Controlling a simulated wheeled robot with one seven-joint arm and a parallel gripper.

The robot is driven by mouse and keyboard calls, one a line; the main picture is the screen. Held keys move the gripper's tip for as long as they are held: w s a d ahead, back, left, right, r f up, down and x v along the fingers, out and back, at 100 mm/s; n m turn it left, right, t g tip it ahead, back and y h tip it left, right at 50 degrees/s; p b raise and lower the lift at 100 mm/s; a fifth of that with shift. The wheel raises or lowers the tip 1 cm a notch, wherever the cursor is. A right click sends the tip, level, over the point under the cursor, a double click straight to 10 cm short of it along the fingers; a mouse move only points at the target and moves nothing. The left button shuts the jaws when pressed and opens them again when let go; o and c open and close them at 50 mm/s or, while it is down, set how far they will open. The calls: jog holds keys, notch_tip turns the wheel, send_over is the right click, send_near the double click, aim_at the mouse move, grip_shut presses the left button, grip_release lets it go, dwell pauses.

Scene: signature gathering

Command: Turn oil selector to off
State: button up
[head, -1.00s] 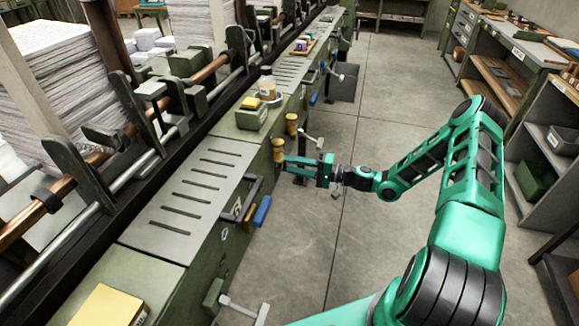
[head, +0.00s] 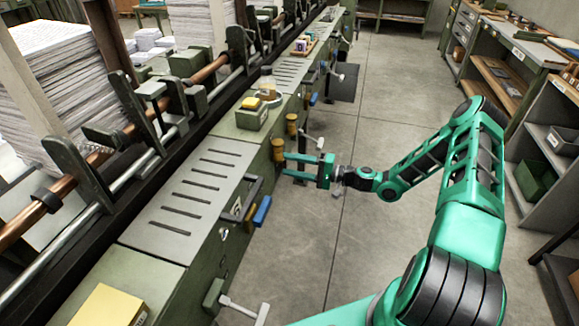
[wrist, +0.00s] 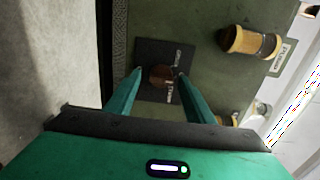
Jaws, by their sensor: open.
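A round brown knob (wrist: 163,77), which looks like the oil selector, sits on a dark square plate (wrist: 148,52) on the green machine side. Small pale lettering shows beside it, too small to read. My gripper (wrist: 160,73) is open, with one finger to the left of the knob and one to the right in the wrist view. Whether the fingertips touch it I cannot tell. In the head view my gripper (head: 284,163) reaches leftward to the machine's side, and the knob is not clearly visible there.
A yellow-brown cylindrical fitting (wrist: 250,42) sticks out to the right of the plate, with another lower down, partly behind a finger. In the head view, a blue-ended lever (head: 262,211) and a T-handle (head: 245,310) project nearer me.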

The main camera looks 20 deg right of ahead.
jog(key=v, duration=1)
jog(key=shift+d, duration=0.3)
jog(key=shift+s, duration=0.15)
jog(key=s+r+n+g+h, duration=0.2)
jog(key=s+n+g+h, duration=0.3)
jog(key=s+g, duration=0.45)
jog(key=s+d+r+m+h, duration=0.2)
jog(key=s+r+h, duration=0.3)
jog(key=s+r, duration=0.5)
jog(key=s+d+r+m+h, duration=0.2)
jog(key=s+d+r+h, duration=0.2)
jog(key=s+r, duration=0.7)
jog(key=shift+s+d+r+m+h, duration=0.3)
jog(key=shift+s+d, duration=0.4)
jog(key=shift+s, duration=2.7)
jog(key=shift+f+g, duration=0.1)
jog(key=shift+g, duration=0.15)
